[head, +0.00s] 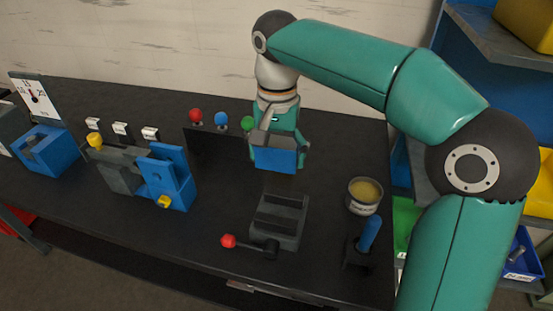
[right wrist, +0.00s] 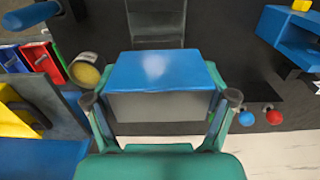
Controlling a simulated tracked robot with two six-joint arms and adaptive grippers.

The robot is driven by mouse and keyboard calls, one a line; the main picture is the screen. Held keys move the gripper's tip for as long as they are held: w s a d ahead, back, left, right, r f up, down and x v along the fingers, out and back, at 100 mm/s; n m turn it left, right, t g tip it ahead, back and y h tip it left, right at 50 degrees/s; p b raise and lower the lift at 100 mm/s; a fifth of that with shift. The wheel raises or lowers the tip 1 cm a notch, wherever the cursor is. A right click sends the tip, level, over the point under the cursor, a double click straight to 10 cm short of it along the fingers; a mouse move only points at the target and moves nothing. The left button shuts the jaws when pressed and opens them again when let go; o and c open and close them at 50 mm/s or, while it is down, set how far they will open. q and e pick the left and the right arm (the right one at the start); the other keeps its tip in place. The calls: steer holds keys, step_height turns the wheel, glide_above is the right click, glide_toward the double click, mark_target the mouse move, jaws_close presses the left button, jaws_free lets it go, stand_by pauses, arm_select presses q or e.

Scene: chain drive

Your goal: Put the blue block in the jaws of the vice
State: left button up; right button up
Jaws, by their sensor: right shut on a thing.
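The blue block (head: 275,158) is held in the air between the fingers of my right gripper (head: 277,152), above the back part of the bench. In the right wrist view the block (right wrist: 155,70) shows a blue face and a grey face, with a green finger on each side. The dark grey vice (head: 278,222) stands on the bench in front of and below the block, apart from it. Its jaws show a gap, and a handle with a red knob (head: 228,241) reaches left. Part of the vice (right wrist: 156,22) shows beyond the block in the right wrist view. My left gripper is not in view.
A tin with yellow contents (head: 365,193) and a blue-handled tool in a dark holder (head: 369,235) stand right of the vice. A panel with red, blue and green knobs (head: 215,145) stands behind left. Blue and grey fixtures (head: 165,178) stand left.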

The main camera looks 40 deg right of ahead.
mark_target(281, 171)
steer(key=f, duration=0.7)
steer(key=f+b, duration=0.1)
steer(key=f, duration=0.3)
steer(key=shift+s+d+f, duration=0.2)
steer(key=shift+d+f, duration=0.15)
steer(key=shift+f, duration=2.5)
steer(key=o, duration=1.7)
steer(key=shift+f, duration=0.1)
step_height(281, 171, up, 12)
steer(key=shift+r+p, duration=0.1)
steer(key=shift+p, duration=0.2)
steer(key=shift+a, duration=0.1)
